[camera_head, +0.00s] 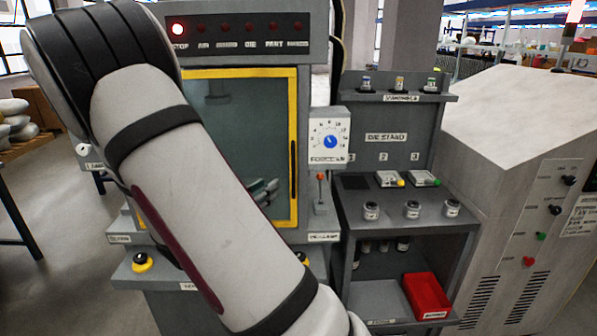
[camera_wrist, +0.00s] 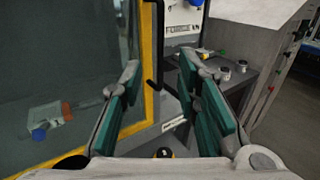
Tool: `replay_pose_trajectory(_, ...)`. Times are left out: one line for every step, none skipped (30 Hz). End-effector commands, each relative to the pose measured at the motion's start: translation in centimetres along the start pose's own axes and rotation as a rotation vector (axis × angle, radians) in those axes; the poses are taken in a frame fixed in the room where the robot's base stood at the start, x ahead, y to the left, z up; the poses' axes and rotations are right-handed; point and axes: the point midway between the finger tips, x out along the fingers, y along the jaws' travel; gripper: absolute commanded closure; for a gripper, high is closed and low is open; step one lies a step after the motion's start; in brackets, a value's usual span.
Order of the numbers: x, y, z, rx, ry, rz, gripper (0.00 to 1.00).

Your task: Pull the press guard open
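The press guard (camera_head: 233,73) is a yellow-framed clear panel on the grey press front and looks shut. Its dark upright handle (camera_head: 293,168) is near the right edge. In the wrist view, the guard's yellow frame (camera_wrist: 147,45) runs down the left half, with the black handle (camera_wrist: 158,50) beside it. My gripper (camera_wrist: 160,62) is open, its teal-padded fingers apart. The handle appears between the fingertips in that picture, with no clear contact. In the head view, the gripper (camera_head: 268,190) shows partly past my forearm, in front of the panel and left of the handle. My arm hides the guard's lower left.
A dial box (camera_head: 330,142) and an orange-tipped lever (camera_head: 320,188) are right of the guard. A die stand (camera_head: 390,140) with jars and a red bin (camera_head: 427,296) stands farther right.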

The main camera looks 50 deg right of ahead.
Motion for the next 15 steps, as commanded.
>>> replay_pose_trajectory(0.3,0.0,0.0,-0.003,-0.003,0.001,0.70)
replay_pose_trajectory(0.6,0.0,0.0,-0.003,-0.003,0.000,0.70)
replay_pose_trajectory(1.0,0.0,0.0,-0.002,-0.003,-0.001,0.70)
replay_pose_trajectory(1.4,-0.1,0.0,-0.002,-0.002,-0.001,0.70)
replay_pose_trajectory(1.8,-0.1,0.0,-0.002,-0.002,-0.002,0.70)
replay_pose_trajectory(2.5,-0.1,0.0,-0.002,-0.002,-0.004,0.70)
replay_pose_trajectory(3.0,-0.2,0.0,-0.002,-0.002,-0.004,0.70)
replay_pose_trajectory(3.6,-0.1,0.0,-0.001,-0.002,-0.004,0.70)
replay_pose_trajectory(4.4,-0.1,0.0,0.000,-0.001,-0.004,0.70)
replay_pose_trajectory(5.0,-0.2,0.0,-0.001,-0.001,-0.004,0.70)
replay_pose_trajectory(5.6,-0.2,0.0,0.000,-0.002,-0.005,0.70)
replay_pose_trajectory(6.4,-0.2,0.0,0.000,-0.001,-0.004,0.70)
replay_pose_trajectory(7.0,-0.2,0.0,-0.001,-0.001,-0.005,0.70)
replay_pose_trajectory(7.6,-0.2,0.0,-0.001,-0.001,-0.005,0.70)
replay_pose_trajectory(8.4,-0.2,0.0,0.000,-0.002,-0.004,0.70)
